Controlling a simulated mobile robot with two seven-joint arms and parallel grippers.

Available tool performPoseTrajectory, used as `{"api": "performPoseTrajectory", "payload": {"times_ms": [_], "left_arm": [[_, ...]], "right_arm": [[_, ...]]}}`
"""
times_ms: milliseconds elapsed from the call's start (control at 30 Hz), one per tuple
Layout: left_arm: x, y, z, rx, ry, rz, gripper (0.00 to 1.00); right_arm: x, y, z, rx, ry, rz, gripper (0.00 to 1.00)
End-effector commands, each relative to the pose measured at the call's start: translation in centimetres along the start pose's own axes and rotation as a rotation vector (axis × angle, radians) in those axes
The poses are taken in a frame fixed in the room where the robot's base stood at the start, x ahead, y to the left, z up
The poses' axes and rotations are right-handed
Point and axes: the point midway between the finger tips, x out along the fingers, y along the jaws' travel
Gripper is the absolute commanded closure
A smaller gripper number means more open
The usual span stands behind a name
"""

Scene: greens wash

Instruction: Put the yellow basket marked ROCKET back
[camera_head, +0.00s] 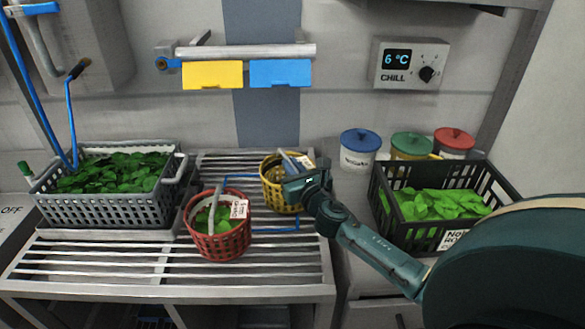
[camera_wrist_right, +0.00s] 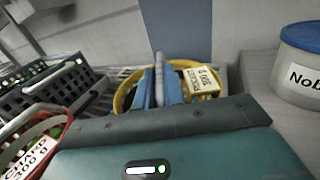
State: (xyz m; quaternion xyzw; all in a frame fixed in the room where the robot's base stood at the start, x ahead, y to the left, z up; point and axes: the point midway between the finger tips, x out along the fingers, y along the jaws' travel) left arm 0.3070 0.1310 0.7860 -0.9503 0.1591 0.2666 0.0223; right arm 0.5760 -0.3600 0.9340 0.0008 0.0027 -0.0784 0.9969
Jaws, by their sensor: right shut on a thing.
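The yellow basket (camera_head: 282,197) is at the back right of the slatted rack (camera_head: 170,262), overlapping a blue outline (camera_head: 285,230) in the head view. I cannot tell whether it rests on the slats or hangs just above them. My right gripper (camera_head: 297,168) is over the basket, shut on its raised handle. In the right wrist view the blue fingers (camera_wrist_right: 160,88) pinch the grey handle, with the yellow rim (camera_wrist_right: 122,98) behind and a white tag (camera_wrist_right: 200,80) whose print is hard to read. My left gripper is out of view.
A red basket (camera_head: 222,243) with greens stands just left of the yellow one. A grey crate (camera_head: 100,208) of leaves is at left, a black crate (camera_head: 408,230) of greens at right. Lidded tubs (camera_head: 360,155) stand behind. The rack's front slats are clear.

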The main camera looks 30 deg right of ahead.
Motion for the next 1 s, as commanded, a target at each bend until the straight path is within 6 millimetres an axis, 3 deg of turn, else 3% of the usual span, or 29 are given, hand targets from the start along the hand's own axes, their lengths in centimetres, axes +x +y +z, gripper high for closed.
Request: {"api": "performPoseTrajectory", "payload": {"times_ms": [133, 167, 433, 767, 1000], "left_arm": [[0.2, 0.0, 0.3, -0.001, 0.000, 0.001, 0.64], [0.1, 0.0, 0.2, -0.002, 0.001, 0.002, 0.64], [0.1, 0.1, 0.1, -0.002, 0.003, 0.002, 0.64], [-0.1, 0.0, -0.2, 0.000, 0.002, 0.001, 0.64], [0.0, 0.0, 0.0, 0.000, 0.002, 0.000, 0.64]], "right_arm": [[0.0, 0.0, -0.3, 0.000, -0.002, 0.000, 1.00], [0.0, 0.0, -0.4, 0.001, 0.000, 0.000, 0.89], [0.0, 0.0, -0.3, 0.000, 0.000, 0.000, 0.68], [-0.2, 0.0, 0.1, -0.001, 0.001, 0.000, 0.68], [-4.4, 0.0, -0.2, -0.002, 0.004, 0.001, 0.68]]}}
